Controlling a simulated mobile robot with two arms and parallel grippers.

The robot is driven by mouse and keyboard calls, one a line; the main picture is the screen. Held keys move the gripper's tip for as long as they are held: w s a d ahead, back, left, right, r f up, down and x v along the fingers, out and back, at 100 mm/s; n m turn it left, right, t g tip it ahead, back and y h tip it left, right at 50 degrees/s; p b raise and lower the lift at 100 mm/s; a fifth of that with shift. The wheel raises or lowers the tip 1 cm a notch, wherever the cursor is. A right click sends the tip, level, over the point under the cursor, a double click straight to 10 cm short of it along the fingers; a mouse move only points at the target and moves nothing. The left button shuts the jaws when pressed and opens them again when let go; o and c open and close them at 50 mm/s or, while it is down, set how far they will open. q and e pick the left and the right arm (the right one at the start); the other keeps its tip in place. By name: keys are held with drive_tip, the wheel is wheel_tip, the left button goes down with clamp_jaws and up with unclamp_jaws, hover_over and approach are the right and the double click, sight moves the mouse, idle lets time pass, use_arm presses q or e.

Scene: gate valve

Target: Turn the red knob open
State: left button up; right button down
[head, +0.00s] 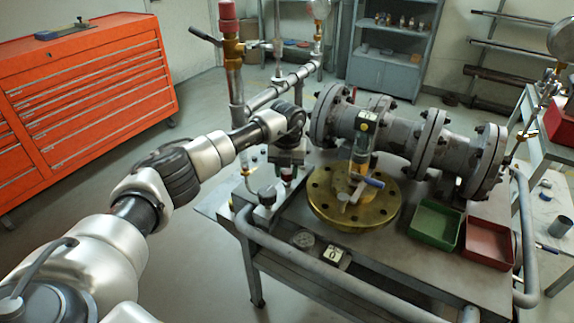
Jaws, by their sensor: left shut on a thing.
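My left arm reaches in from the left of the head view. My left gripper (288,160) points down over the left back part of the metal workbench (400,262). My right gripper is not in view.
A brass flange (325,203) with a blue-handled valve stands right of my left gripper. A large flanged pipe (395,132) lies behind it. A green tray (436,222) and red tray (487,243) sit at right. A red-capped vertical pipe (233,75) rises behind my arm.

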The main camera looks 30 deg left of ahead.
use_arm(q)
drive_tip(key=shift+r+n+p, duration=0.15)
drive_tip(key=shift+n+p, duration=0.8)
drive_tip(key=shift+n, duration=1.15)
drive_tip(key=o, duration=0.9)
